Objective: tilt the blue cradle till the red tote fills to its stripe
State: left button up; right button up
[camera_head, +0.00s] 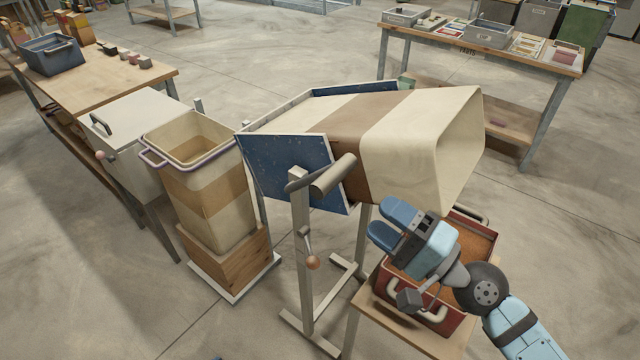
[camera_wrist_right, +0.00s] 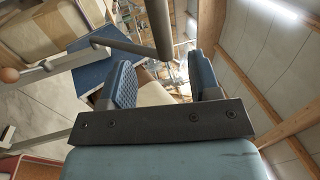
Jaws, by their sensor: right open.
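The blue cradle (camera_head: 290,165) holds a cream bin with a brown band (camera_head: 410,140). It is tipped over, the bin's open mouth facing right. A grey bar handle (camera_head: 333,176) sticks out from the cradle's near side. The red tote (camera_head: 455,318) stands below the mouth on a low wooden stand. Orange-brown feed (camera_head: 476,241) shows inside it; my right arm hides part, and I cannot make out the stripe. My right gripper (camera_head: 380,219) is open and empty, right of the handle and apart from it. The handle also shows beyond its fingers in the right wrist view (camera_wrist_right: 158,25).
A wooden-knobbed lever (camera_head: 311,262) hangs on the cradle's metal frame. A second cream bin (camera_head: 208,190) stands on a wooden box at left, beside a white lidded chest (camera_head: 130,125). Workbenches (camera_head: 110,75) stand farther back. Floor at right is clear.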

aim_at(329, 179)
jog(key=p+x, duration=0.3)
jog(key=x, duration=0.8)
jog(key=shift+w+a+r+p, duration=0.1)
jog(key=shift+w+a+p, duration=0.1)
jog(key=shift+p, duration=0.2)
jog(key=shift+w+a, duration=0.45)
jog(key=shift+a, duration=0.15)
grip_shut()
jog(key=shift+r, duration=0.1)
